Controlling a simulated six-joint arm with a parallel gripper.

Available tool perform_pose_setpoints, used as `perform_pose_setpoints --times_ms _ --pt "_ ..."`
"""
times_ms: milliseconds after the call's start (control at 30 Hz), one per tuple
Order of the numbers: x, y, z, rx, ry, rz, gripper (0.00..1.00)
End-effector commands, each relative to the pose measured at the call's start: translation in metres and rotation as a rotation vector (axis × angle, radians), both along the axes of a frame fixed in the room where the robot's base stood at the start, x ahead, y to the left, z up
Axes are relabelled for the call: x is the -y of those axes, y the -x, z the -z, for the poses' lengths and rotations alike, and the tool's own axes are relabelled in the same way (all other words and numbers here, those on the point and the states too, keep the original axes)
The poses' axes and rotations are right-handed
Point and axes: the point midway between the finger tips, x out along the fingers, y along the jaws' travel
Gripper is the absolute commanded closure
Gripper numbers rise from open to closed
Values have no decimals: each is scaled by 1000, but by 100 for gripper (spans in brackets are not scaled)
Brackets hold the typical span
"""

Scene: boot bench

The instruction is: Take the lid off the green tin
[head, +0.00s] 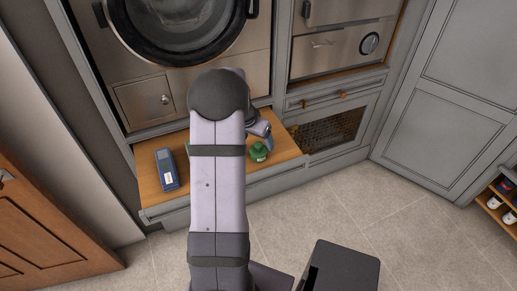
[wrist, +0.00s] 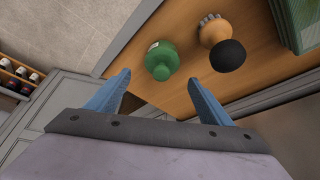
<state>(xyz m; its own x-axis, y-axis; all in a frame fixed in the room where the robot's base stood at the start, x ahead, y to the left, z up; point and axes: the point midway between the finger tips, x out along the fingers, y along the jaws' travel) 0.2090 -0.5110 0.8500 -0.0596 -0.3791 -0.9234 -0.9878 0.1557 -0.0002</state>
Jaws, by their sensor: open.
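The green tin (wrist: 160,53) stands on the wooden bench, with a round knob on its lid (wrist: 161,72) facing the wrist camera. The lid appears to sit on the tin, though its seam cannot be made out. The tin also shows in the head view (head: 259,152), just right of my arm. My gripper (wrist: 159,79) is open, its two blue fingers spread with nothing held between them. In the wrist view the tin lies just beyond the fingertips, roughly centred between them. In the head view my arm hides most of the gripper.
A green box-like object (wrist: 297,22) is farther right. Cabinets and a round-doored appliance (head: 180,25) rise behind.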

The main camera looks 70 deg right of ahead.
Motion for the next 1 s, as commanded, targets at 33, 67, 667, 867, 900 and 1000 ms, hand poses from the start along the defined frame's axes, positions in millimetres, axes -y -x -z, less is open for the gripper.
perform_pose_setpoints --times_ms 33,67,667,867,900,1000 --pt "1 0 4 0 -3 0 26" --pt "2 0 8 -1 -4 1 26" --pt "15 1 40 0 -1 0 26" --pt "14 1 40 0 -1 0 64" --pt "14 1 40 0 -1 0 70" --pt "14 1 40 0 0 0 70"
